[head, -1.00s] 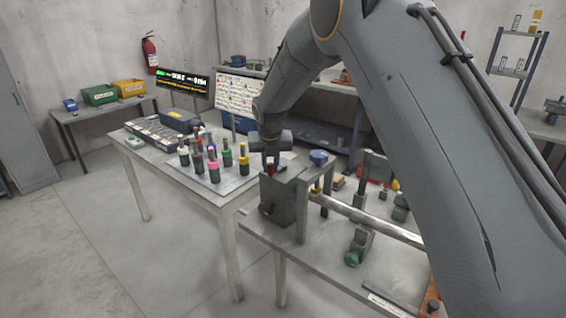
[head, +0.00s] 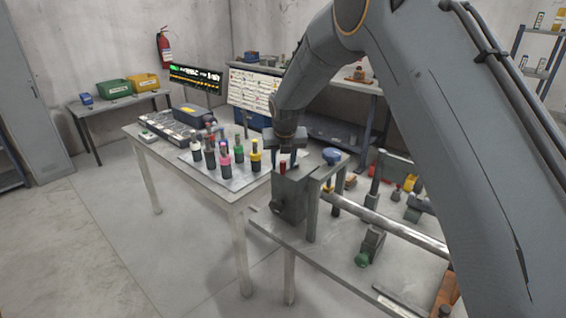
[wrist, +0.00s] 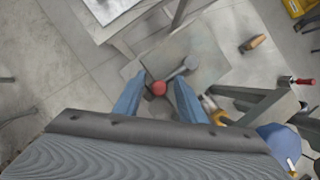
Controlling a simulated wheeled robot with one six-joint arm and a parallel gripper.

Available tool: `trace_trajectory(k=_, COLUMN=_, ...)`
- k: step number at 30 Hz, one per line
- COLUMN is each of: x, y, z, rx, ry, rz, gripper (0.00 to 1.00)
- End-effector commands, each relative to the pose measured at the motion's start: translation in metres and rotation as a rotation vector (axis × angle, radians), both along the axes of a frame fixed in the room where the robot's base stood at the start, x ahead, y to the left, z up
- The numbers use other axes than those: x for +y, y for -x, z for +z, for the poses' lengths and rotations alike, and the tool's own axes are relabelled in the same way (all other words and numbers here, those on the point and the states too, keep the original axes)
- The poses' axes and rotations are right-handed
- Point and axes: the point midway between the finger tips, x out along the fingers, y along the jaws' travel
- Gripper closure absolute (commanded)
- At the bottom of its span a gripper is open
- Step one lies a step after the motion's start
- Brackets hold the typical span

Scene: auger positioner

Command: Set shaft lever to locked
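The shaft lever (wrist: 174,76) is a short grey arm with a red ball knob, on top of a grey block (wrist: 200,50) in the wrist view. In the head view its red knob (head: 283,168) shows just above the grey upright housing (head: 290,195) at the left end of the bench. My gripper (wrist: 158,90) is open, with one bluish finger on each side of the red knob in the wrist view. In the head view my gripper (head: 284,157) is over the housing, pointing down. I cannot tell whether the fingers touch the knob. The lever's pivot is partly hidden in the head view.
A long shaft (head: 390,228) runs right from the housing along the bench. A table (head: 190,178) with several coloured-top tool holders stands close on the left. A blue round cap (head: 331,156) is beside the housing. The floor at left is clear.

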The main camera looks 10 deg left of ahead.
Motion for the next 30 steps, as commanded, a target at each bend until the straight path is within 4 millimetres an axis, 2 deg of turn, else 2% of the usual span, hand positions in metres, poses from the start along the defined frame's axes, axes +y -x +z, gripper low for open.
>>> trace_trajectory(k=5, x=0.0, y=0.002, z=0.006, rx=0.0, ry=0.0, rz=0.0, gripper=0.63)
trace_trajectory(k=16, x=-0.004, y=0.019, z=0.052, rx=-0.003, ry=-0.001, rz=0.001, gripper=0.63)
trace_trajectory(k=21, x=-0.006, y=0.025, z=0.067, rx=-0.002, ry=-0.001, rz=0.001, gripper=0.63)
trace_trajectory(k=30, x=-0.007, y=0.028, z=0.072, rx=0.0, ry=0.0, rz=0.001, gripper=0.63)
